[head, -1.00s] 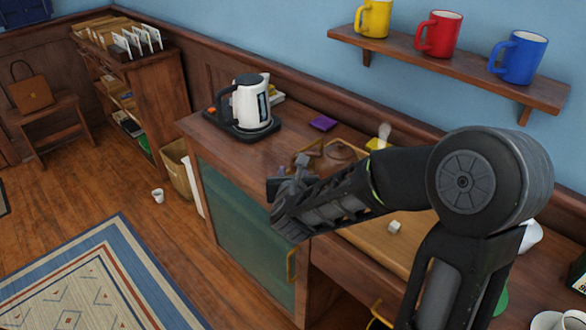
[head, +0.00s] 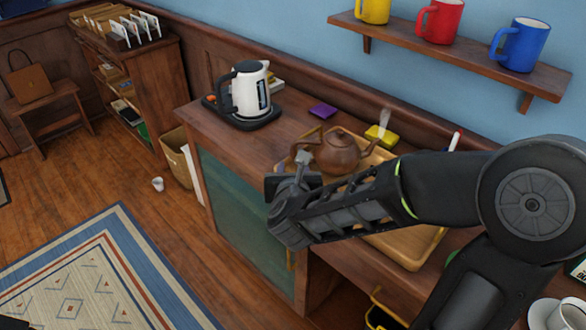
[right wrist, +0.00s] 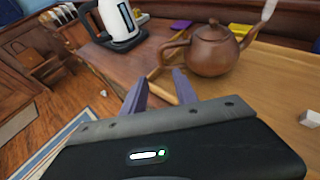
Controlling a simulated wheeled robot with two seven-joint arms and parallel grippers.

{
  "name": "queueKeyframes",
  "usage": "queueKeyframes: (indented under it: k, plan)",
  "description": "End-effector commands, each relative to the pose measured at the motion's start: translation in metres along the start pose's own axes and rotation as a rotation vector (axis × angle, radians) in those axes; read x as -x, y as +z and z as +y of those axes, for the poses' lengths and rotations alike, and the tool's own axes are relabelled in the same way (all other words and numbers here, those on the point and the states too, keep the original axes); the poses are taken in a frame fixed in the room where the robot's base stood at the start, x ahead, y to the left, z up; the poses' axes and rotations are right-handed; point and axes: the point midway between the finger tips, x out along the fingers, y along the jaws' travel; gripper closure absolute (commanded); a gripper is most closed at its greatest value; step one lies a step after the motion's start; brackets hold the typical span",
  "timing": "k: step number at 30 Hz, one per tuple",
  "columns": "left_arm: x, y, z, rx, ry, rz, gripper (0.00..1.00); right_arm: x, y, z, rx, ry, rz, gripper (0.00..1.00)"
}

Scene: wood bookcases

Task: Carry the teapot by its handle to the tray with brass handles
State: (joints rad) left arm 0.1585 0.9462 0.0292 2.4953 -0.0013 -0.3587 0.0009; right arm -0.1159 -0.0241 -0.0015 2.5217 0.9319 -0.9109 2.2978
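A white kettle (head: 245,90) on a black base stands at the counter's far left. A purple item (head: 323,111) and a yellow sponge (head: 382,136) lie behind the teapot. A small white cube (right wrist: 310,117) is right of it. A mug shelf (head: 450,58) hangs above.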

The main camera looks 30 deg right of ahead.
Motion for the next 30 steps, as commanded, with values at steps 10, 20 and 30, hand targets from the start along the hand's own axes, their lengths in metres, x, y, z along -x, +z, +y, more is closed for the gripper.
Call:
queueKeyframes:
  k: [10, 20, 30]
  plan:
    - [0.000, 0.000, 0.000, 0.000, 0.000, 0.000, 0.64, -0.002, -0.006, 0.004, 0.045, 0.011, 0.010, 0.65]
    - [0.000, 0.000, 0.000, 0.000, 0.000, 0.000, 0.64, -0.021, -0.136, 0.064, 0.969, 0.324, 0.142, 0.65]
    - [0.000, 0.000, 0.000, 0.000, 0.000, 0.000, 0.64, 0.072, -0.394, 0.102, 2.294, 1.349, -0.230, 0.65]
